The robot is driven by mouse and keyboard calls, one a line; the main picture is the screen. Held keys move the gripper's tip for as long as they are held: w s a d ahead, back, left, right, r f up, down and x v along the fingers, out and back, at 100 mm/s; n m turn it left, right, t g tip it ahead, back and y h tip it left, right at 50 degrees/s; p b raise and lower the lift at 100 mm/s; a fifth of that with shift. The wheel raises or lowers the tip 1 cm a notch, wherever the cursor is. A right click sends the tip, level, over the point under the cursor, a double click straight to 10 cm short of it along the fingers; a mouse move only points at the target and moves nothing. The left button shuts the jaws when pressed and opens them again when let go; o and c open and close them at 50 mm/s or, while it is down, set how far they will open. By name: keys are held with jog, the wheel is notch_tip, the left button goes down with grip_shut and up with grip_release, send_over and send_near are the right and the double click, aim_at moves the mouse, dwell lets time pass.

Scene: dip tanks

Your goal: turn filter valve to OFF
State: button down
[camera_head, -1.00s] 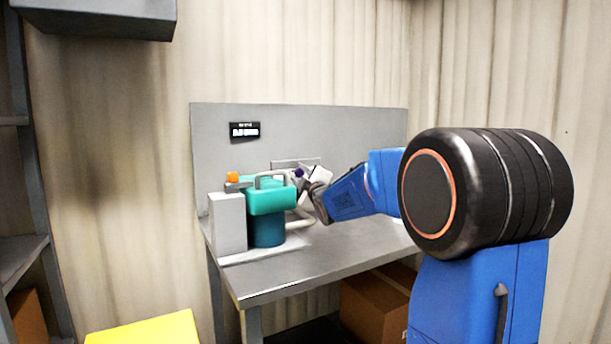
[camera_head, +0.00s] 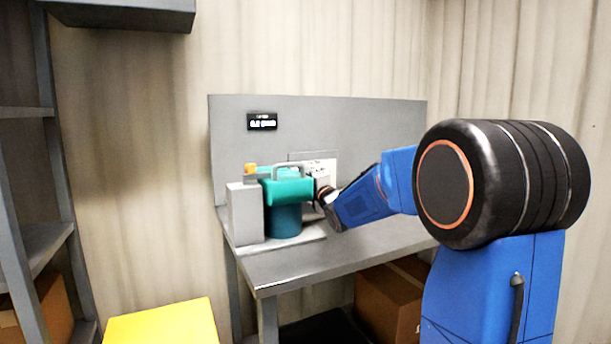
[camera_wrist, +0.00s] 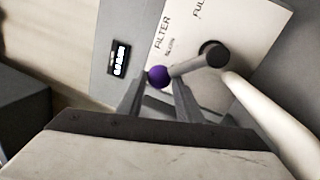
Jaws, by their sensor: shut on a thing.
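No OFF mark is legible. My gripper (camera_wrist: 160,90) has a finger on each side of the knob and is shut on it. In the head view my gripper (camera_head: 324,195) is at the right side of the teal pump (camera_head: 284,190), and the knob is hidden.
The pump stands on a grey bench (camera_head: 330,258) beside a pale box (camera_head: 245,212). A white pipe (camera_wrist: 270,120) passes close right of the lever. A small display (camera_head: 262,121) is on the back panel. A yellow block (camera_head: 165,325) is at lower left, shelves (camera_head: 45,190) at far left.

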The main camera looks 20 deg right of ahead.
jog(key=shift+d+f, duration=0.15)
jog(key=shift+f, duration=0.05)
jog(key=c, duration=1.6)
grip_release()
jog(key=o, duration=0.3)
jog(key=shift+d, duration=0.15)
jog(key=shift+r, duration=0.1)
jog(key=shift+s, duration=0.15)
jog(key=s+f, duration=0.3)
jog(key=s, duration=1.4)
jog(key=shift+d+f, duration=0.2)
